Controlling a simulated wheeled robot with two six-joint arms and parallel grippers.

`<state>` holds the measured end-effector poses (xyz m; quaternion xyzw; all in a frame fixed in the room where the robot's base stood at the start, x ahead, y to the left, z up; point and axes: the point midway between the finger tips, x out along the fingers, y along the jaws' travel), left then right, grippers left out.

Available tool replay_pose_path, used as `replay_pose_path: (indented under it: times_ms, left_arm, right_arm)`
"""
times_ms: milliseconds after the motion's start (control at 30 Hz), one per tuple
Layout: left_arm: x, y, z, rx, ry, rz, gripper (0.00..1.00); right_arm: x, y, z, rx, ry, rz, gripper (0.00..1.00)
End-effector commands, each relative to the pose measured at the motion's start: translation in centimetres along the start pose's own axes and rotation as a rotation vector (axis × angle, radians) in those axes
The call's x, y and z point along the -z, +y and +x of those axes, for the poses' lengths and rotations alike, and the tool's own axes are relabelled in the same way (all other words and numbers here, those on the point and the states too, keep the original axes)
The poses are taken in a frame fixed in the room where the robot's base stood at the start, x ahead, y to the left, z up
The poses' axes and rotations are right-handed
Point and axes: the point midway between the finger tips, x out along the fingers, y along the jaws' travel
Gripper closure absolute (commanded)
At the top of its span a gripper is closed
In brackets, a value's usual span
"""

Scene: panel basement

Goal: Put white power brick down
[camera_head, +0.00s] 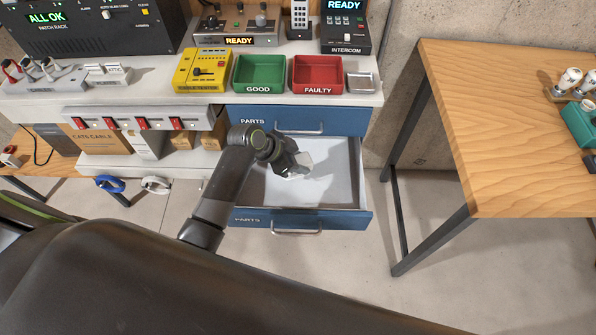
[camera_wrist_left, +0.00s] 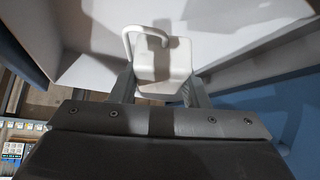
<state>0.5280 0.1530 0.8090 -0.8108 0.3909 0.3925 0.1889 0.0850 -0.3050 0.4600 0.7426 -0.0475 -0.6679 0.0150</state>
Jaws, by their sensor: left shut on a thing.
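My left gripper (camera_wrist_left: 158,90) is shut on the white power brick (camera_wrist_left: 160,65), which shows between its fingers in the left wrist view with a white cord loop at its upper left. In the head view the left gripper (camera_head: 290,168) is over the open lower parts drawer (camera_head: 270,217), and the white power brick (camera_head: 303,163) shows only in part beyond it. The drawer's floor is pale and looks empty around the brick. I cannot tell whether the brick touches the drawer floor. My right gripper is not in view.
The closed upper parts drawer (camera_head: 300,121) sits above the open one. A green GOOD tray (camera_head: 259,89) and a red FAULTY tray (camera_head: 317,90) stand on the bench top with a yellow cable tester (camera_head: 202,71). A wooden table (camera_head: 490,120) is at the right.

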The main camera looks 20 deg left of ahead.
Motion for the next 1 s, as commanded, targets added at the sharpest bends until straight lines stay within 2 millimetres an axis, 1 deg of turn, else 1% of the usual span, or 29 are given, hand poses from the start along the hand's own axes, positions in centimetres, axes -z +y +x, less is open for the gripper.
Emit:
replay_pose_path:
  times_ms: [33, 233, 400, 500, 800, 933, 967, 1000]
  left_arm:
    - [-0.5, 0.0, 0.6, -0.002, 0.0, -0.001, 0.89]
    - [-1.4, 0.0, 1.8, 0.0, 0.002, 0.001, 0.89]
    - [-2.8, 0.0, 3.6, -0.002, 0.0, -0.001, 0.89]
    - [-3.4, 0.0, 4.4, -0.001, 0.001, 0.0, 0.89]
    - [-3.5, 0.0, 4.6, 0.001, 0.003, 0.001, 0.89]
    - [-3.8, 0.0, 5.0, 0.0, 0.002, 0.001, 0.89]
    - [-3.8, 0.0, 4.9, 0.0, 0.002, 0.0, 0.56]
    - [-3.8, 0.0, 4.9, 0.0, 0.002, 0.0, 0.51]
  right_arm:
    - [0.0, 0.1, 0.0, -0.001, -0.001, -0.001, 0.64]
    - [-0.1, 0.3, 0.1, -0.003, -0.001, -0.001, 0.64]
    - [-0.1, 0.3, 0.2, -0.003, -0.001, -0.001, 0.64]
    - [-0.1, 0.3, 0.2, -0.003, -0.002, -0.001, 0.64]
    - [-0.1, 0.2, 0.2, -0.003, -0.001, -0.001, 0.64]
    - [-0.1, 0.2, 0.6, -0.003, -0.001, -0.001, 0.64]
    - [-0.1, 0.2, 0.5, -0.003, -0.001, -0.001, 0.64]
    - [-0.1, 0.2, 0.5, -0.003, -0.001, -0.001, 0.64]
